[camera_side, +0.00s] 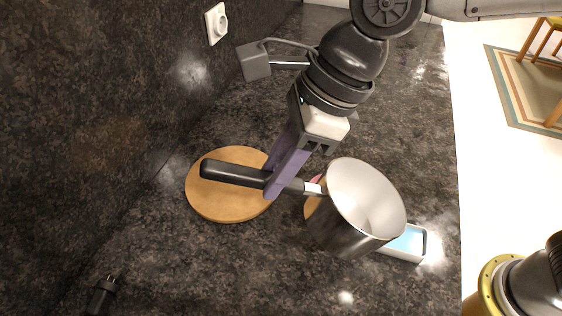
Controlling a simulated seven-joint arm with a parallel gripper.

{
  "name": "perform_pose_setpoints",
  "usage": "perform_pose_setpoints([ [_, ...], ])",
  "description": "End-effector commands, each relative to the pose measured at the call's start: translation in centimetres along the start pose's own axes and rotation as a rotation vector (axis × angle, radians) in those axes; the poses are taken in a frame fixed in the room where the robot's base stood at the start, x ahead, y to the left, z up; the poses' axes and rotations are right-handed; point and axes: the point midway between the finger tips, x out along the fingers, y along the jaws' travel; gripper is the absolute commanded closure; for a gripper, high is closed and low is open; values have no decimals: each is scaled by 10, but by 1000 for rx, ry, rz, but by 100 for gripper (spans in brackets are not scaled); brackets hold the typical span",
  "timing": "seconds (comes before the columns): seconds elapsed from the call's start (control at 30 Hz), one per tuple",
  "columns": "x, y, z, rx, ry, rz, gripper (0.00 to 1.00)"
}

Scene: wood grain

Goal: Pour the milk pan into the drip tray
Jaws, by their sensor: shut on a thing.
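The milk pan (340,225) is a steel pot with a long black handle (232,173). My gripper (272,190) is shut on the handle and holds the pan above the dark counter. The pan's opening faces up and toward the camera, and its visible inside looks empty, though I cannot see all of its bottom. A small white tray with a light blue inside (408,243), likely the drip tray, lies on the counter just right of the pan. The pan hides its left part.
A round wooden board (229,205) lies under the handle. A small brown and pink thing (311,207) is mostly hidden behind the pan. A black plug (101,295) lies at lower left. A wall socket (216,23) is at upper left. The counter's right edge is near the tray.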

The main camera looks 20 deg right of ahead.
Motion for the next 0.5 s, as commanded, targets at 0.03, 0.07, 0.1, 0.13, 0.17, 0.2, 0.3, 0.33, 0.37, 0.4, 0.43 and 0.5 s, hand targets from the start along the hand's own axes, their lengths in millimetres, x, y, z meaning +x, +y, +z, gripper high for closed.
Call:
perform_pose_setpoints([
  [0.03,-1,0,1,0,-1,-1,100],
  [0.07,1,0,1,-1,4,0,100],
  [0.1,4,0,1,-1,18,1,100],
  [0.13,8,0,1,-2,34,3,100],
  [0.17,12,1,1,-4,54,4,100],
  [0.2,19,1,0,-3,88,4,100],
  [0.3,36,1,-1,-4,177,4,100],
  [0.33,40,1,-1,-4,202,3,100],
  [0.37,45,1,-2,-3,227,3,100],
  [0.4,50,0,-2,-3,258,2,100],
  [0.43,54,0,-2,-2,279,3,100],
  [0.5,61,1,-3,-3,316,2,100],
])
